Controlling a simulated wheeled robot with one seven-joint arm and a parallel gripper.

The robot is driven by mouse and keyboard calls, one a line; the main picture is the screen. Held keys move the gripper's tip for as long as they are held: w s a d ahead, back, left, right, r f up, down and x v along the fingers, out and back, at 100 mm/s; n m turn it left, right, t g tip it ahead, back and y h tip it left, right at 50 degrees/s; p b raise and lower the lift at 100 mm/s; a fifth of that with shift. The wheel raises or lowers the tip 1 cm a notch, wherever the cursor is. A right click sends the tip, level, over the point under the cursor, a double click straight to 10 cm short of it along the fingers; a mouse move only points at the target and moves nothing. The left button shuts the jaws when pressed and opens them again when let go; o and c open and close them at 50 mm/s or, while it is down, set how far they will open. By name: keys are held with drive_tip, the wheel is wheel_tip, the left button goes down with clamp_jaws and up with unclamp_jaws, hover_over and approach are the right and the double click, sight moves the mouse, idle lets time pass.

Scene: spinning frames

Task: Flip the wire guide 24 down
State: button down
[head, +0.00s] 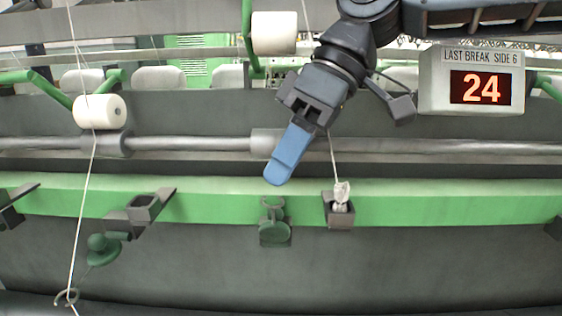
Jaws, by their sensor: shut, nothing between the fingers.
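A dark green wire guide (274,224) sits on the front of the green rail (400,208) near the middle of the head view. It looks folded up against the rail, with a small forked top and a rounded part below. I cannot read a number on it. My gripper (278,178) points down and to the left, with its blue fingers shut and empty. The fingertips appear just above the guide in the picture, with a gap between. A sign (472,80) at the upper right reads "LAST BREAK SIDE 6" and 24.
A grey holder (340,212) with a white threaded piece is right of the guide. At left, another green guide (103,248) hangs out below a grey bracket (146,208). A white thread (87,190) runs down from a white roller (100,111). A grey bar (200,143) crosses behind.

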drive_tip(key=shift+s+a+f, duration=0.1)
drive_tip(key=shift+a+f, duration=0.1)
drive_tip(key=shift+f, duration=0.15)
drive_tip(key=shift+s, duration=0.15)
